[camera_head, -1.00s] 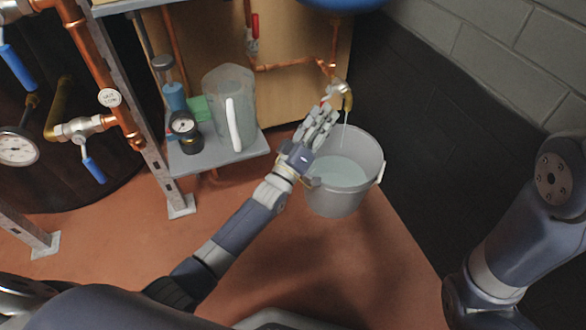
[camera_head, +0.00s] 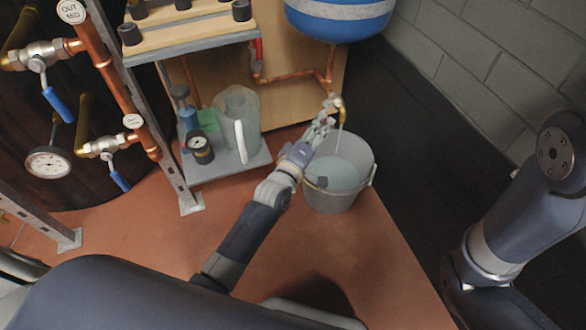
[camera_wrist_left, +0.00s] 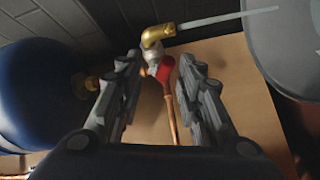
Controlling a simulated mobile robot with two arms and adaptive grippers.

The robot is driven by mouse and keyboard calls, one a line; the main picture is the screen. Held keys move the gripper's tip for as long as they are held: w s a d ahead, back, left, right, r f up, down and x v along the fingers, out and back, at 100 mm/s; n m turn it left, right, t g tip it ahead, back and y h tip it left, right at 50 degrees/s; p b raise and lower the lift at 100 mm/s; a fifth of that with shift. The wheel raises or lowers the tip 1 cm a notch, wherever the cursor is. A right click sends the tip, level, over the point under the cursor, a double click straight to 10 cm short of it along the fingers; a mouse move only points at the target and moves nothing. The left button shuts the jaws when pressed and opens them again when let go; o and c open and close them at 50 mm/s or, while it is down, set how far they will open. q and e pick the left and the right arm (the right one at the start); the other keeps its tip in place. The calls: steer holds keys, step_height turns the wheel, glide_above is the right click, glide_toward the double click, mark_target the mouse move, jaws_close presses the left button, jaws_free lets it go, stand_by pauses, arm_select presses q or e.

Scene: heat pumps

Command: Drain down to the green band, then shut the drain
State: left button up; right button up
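The drain valve (camera_wrist_left: 158,60) has a brass spout (camera_wrist_left: 158,35) and a red handle (camera_wrist_left: 166,70). A stream of water (camera_head: 339,138) runs from the spout into a grey bucket (camera_head: 362,182), which holds some water. My left gripper (camera_head: 324,124) is at the valve. In the left wrist view its fingers (camera_wrist_left: 160,78) are apart, one on each side of the red handle; contact is not clear. No green band can be made out on either. My right gripper is out of view.
A blue tank (camera_head: 338,20) hangs above the drain. Copper pipes with blue-handled valves (camera_head: 57,104) are at the left. Open floor (camera_head: 330,250) lies in front of the bucket.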

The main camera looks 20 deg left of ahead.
arm_select(q)
steer(key=s+a+f+m+g+p, duration=0.1)
steer(key=s+f+m+g+p, duration=0.1)
steer(key=s+p, duration=0.4)
steer(key=s+a+f+m+g+p, duration=0.1)
steer(key=s+a+f+g+p, duration=0.1)
steer(key=s+p, duration=0.5)
steer(key=shift+a+f+m+y, duration=0.25)
steer(key=shift+f+m+y, duration=0.15)
steer(key=shift+f, duration=0.4)
steer(key=shift+s, duration=0.1)
